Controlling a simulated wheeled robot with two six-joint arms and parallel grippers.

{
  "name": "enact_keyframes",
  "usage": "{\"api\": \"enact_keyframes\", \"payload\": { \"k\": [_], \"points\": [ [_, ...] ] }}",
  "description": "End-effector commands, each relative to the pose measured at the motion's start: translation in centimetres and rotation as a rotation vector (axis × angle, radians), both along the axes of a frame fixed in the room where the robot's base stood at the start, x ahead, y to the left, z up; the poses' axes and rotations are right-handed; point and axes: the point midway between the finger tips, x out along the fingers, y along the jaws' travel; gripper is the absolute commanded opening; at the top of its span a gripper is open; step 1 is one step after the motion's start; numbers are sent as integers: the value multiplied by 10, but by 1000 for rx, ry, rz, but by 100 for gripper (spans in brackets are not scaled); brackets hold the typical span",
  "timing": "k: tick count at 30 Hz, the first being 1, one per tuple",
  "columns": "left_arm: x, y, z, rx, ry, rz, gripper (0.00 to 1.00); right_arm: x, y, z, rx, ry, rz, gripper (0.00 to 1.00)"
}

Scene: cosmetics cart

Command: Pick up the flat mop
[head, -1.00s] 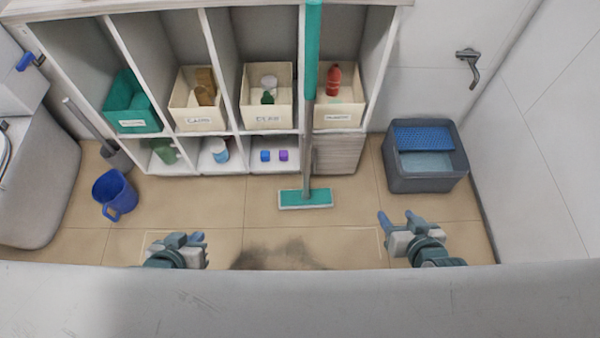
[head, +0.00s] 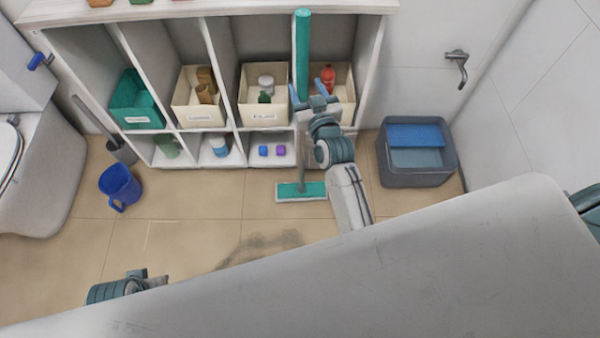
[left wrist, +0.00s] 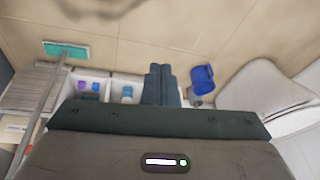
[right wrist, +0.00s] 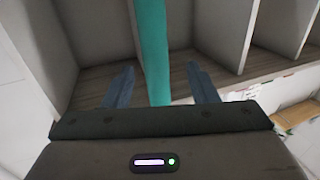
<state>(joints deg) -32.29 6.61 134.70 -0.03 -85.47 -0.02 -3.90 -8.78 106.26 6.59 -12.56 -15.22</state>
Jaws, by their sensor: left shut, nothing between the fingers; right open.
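The flat mop stands upright in front of the shelf, with a teal handle (head: 302,55), a grey lower pole and a flat teal head (head: 301,191) on the floor. My right gripper (head: 314,97) is open at the lower part of the teal handle. In the right wrist view the teal handle (right wrist: 153,50) runs between the two spread fingers (right wrist: 160,88); neither finger clearly touches it. My left gripper (head: 150,280) is low at the left, shut and empty, away from the mop. The left wrist view shows its closed fingers (left wrist: 162,85) and the mop head (left wrist: 66,50).
The white shelf (head: 222,60) behind the mop holds labelled bins. A grey box with a blue insert (head: 414,165) stands at the right on the floor. A blue bucket (head: 120,187) and a toilet (head: 40,170) are at the left.

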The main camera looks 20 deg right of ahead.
Motion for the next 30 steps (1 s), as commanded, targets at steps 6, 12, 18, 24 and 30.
{"api": "enact_keyframes", "payload": {
  "k": [6, 12, 18, 24, 30],
  "points": [
    [1, 1, -6, -1, 7, 1, 0, 23, -3, 1, -1, -2, 0, 53],
    [3, 1, -11, -1, 6, 2, 0, 49, -4, -1, 0, 0, 0, 53],
    [4, 1, -12, -2, 6, 3, 0, 54, -4, -2, 1, 1, -1, 53],
    [3, 1, -12, -2, 7, 3, 0, 54, -4, -2, 1, 1, 0, 35],
    [3, 1, -12, -2, 7, 3, 0, 54, -4, -2, 1, 1, 0, 0]
  ]
}}
